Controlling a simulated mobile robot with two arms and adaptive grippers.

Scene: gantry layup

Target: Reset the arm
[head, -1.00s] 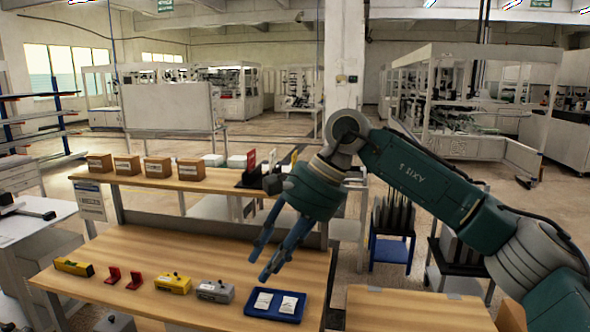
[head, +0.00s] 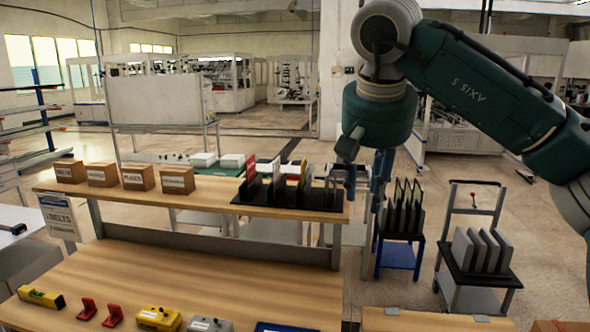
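My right gripper (head: 366,190) hangs from the dark green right arm at the right of the head view. Its blue fingers point down with a gap between them, and nothing is seen between them. It is beside the right end of the upper wooden shelf (head: 205,203), in front of the floor area with the carts. My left gripper does not show in the head view.
Several small cardboard boxes (head: 138,177) and a black rack (head: 285,195) stand on the shelf. The wooden bench (head: 150,275) below holds a yellow level (head: 41,297), red brackets and a yellow box (head: 159,319). A blue cart (head: 397,258) and a grey cart (head: 470,280) stand right.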

